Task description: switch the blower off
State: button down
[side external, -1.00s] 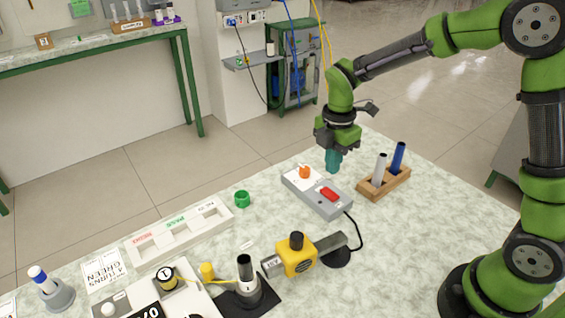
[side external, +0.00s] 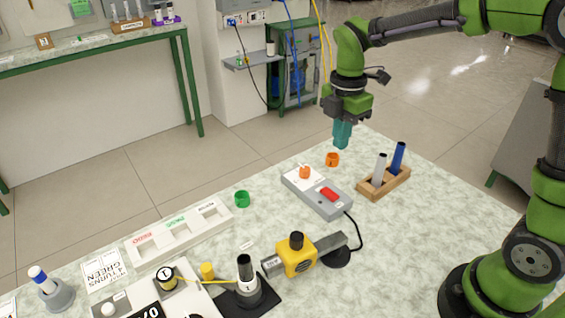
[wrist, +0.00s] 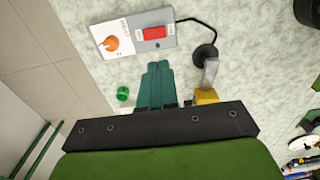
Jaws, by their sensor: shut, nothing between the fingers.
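A grey control box (side external: 322,207) lies on the bench with a red rocker switch (side external: 330,194) and an orange knob (side external: 305,172). A black cable runs from it to the yellow blower (side external: 297,262) on a dark round base. In the wrist view the red switch (wrist: 153,33) and orange knob (wrist: 112,43) are both uncovered. I cannot tell which way the switch is tipped. My gripper (side external: 342,140), with teal fingers, is shut and empty, in the air above and behind the box. The closed fingers also show in the wrist view (wrist: 158,68), apart from the box.
A wooden rack (side external: 372,192) with a white and a blue rod stands to the right. A white sorting tray (side external: 152,250) and a black rod in a stand (side external: 246,285) are at front left.

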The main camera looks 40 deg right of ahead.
aim_at(334, 196)
notch_tip(334, 196, down, 14)
jog(key=shift+s+f, duration=0.1)
dwell(0.7)
jog(key=shift+s+f, duration=0.2)
jog(key=shift+f, duration=0.25)
jog(key=shift+w, duration=0.15)
